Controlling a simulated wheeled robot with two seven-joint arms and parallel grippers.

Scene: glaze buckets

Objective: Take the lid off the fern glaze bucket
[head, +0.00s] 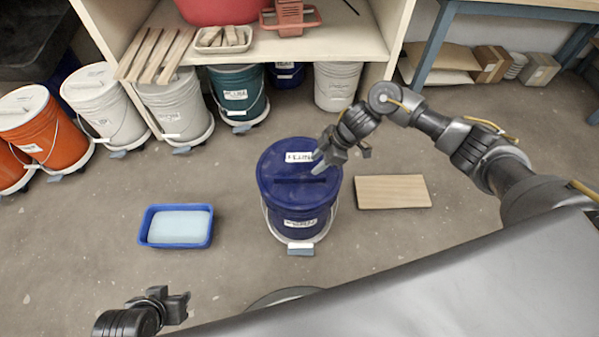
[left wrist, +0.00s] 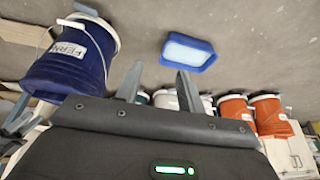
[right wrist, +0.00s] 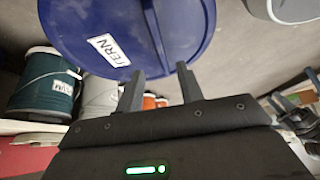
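The fern glaze bucket (head: 300,218) is dark blue and stands upright on a small wheeled base on the floor. Its blue lid (head: 280,163) is on, with a raised bar across it and a white label. The lid shows close up in the right wrist view (right wrist: 178,30), its label reading FERN. My right gripper (head: 342,161) is open and empty at the lid's right edge; I cannot tell whether a fingertip touches it. My left gripper (head: 175,301) is open and empty, low at the left, away from the bucket (left wrist: 75,62).
A blue tray (head: 146,231) with a pale blue filling lies left of the bucket. A wooden board (head: 393,191) lies to its right. My dark body covers the front right.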

